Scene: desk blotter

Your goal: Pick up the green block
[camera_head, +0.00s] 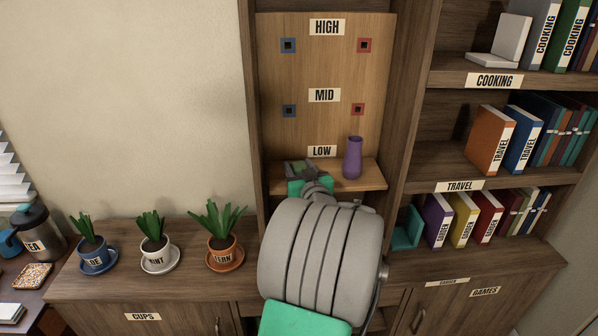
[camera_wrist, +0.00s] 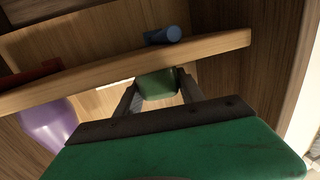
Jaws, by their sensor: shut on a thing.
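The green block (camera_wrist: 157,84) is between the two dark fingers of my gripper (camera_wrist: 158,92) in the wrist view, and the fingers are shut on it. In the head view my gripper (camera_head: 301,169) is at the LOW shelf (camera_head: 349,184), left of the purple vase. Only a small part of the green block (camera_head: 298,167) shows there, between the fingers. I cannot tell whether the block still touches the shelf.
The purple vase (camera_head: 353,158) stands close by on the LOW shelf; it also shows in the wrist view (camera_wrist: 47,125). Blue (camera_head: 288,46) and red (camera_head: 364,45) square fittings are on the back panel above. Upright cabinet sides flank the niche.

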